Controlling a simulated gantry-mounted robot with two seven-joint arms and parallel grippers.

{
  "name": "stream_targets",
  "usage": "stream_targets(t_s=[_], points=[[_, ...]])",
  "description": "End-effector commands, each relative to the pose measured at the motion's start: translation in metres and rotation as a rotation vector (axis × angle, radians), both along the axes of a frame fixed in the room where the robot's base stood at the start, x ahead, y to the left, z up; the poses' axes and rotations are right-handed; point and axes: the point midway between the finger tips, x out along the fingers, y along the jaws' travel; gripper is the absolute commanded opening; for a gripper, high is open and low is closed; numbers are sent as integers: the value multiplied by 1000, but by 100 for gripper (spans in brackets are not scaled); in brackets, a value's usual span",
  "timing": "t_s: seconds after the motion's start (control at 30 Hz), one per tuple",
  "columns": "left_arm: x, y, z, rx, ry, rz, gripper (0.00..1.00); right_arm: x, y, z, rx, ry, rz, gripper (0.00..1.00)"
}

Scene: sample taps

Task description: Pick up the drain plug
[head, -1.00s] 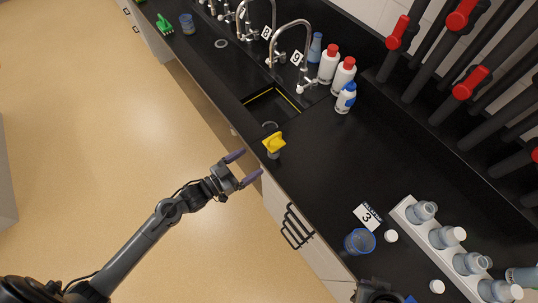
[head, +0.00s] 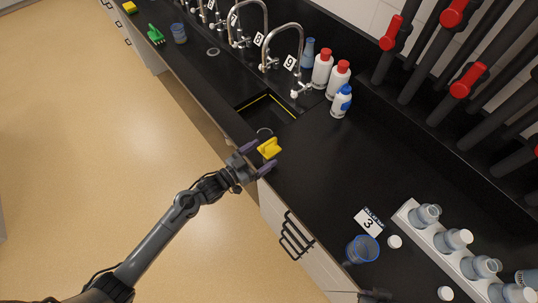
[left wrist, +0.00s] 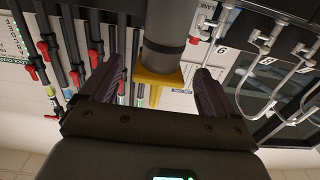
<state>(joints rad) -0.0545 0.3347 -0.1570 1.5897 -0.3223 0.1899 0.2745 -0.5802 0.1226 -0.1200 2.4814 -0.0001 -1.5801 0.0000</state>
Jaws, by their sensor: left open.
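The drain plug (head: 269,149) has a yellow top and stands near the counter's front edge, just in front of the sink. In the left wrist view it shows as a yellow flange (left wrist: 158,80) with a thick grey cylinder (left wrist: 166,32). My left gripper (head: 257,161) is open, with its purple-grey fingers at the plug. In the left wrist view the yellow part lies between the two fingers (left wrist: 158,92), with gaps on both sides. My right gripper cannot be made out.
The sink (head: 272,108) has a yellow-edged opening behind the plug. Curved taps (head: 283,45) and several bottles (head: 340,101) stand behind it. A blue-rimmed beaker (head: 362,249) and a white bottle rack (head: 445,254) are at the lower right. The counter between is clear.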

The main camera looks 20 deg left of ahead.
Motion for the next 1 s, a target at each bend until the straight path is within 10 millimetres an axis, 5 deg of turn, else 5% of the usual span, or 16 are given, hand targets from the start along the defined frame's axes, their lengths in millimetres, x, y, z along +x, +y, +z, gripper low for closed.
stream_targets(t_s=[0.23, 0.57, 1.0], points=[[26, -15, -1, -2, -1, 0, 89, 0, 0, 1, 0, 1, 0, 0], [31, -18, -1, 0, -1, 0, 89, 0, 0, 1, 1, 1, -1, 0], [31, -18, -1, -1, 0, 0, 24, 0, 1, 0, 5, 2, -3, 0]])
